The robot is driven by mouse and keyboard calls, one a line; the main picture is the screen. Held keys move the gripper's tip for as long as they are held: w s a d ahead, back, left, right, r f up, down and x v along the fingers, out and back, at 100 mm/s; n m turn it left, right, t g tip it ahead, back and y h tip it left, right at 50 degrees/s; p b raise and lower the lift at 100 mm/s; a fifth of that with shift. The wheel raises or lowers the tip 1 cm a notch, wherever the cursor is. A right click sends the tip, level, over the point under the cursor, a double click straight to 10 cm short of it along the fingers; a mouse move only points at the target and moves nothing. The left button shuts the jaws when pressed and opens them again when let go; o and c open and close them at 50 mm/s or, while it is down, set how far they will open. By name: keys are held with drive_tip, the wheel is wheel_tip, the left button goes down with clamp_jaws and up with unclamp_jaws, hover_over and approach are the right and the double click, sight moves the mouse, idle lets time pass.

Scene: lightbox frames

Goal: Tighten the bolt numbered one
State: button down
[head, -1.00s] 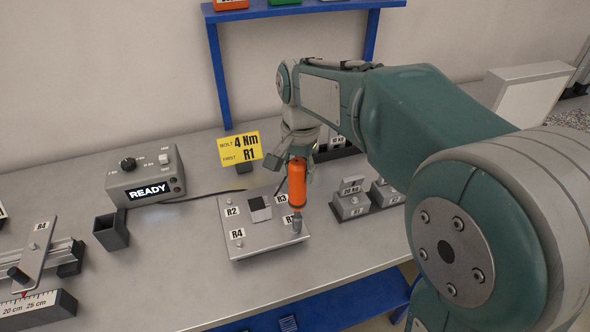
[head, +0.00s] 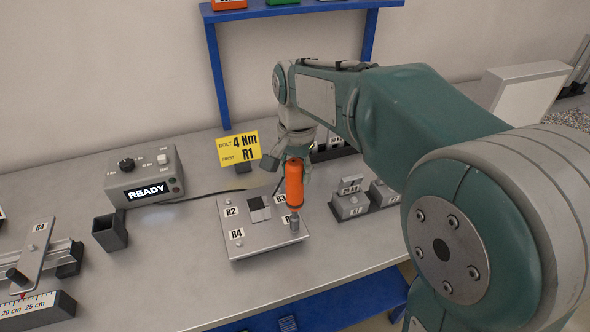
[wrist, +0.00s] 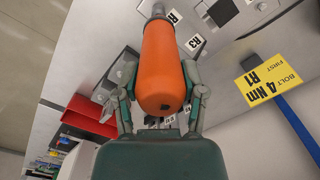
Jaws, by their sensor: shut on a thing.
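My gripper (head: 292,158) is shut on an orange driver (head: 294,185). In the wrist view the gripper's fingers (wrist: 163,98) close on both sides of the orange driver (wrist: 163,60). The driver stands about upright, its grey tip at the front right corner of the metal bolt plate (head: 262,243), by the label that the driver partly covers. The bolt under the tip is hidden, and I cannot tell whether they touch. Labels R2, R3 and R4 mark the other corners. A yellow card (head: 239,149) behind reads "BOLT 4 Nm, FIRST R1".
A grey control box (head: 147,178) showing READY stands at the back left. An empty dark square holder (head: 110,233) is left of the plate. Weights (head: 350,203) stand close on the right. A slide fixture (head: 38,255) is at far left.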

sight(295, 161)
drive_tip(key=shift+s+f, duration=0.1)
drive_tip(key=shift+f, duration=0.45)
idle(2.5)
drive_tip(key=shift+r, duration=0.1)
drive_tip(key=shift+r, duration=2.55)
drive_tip(key=shift+w, duration=0.2)
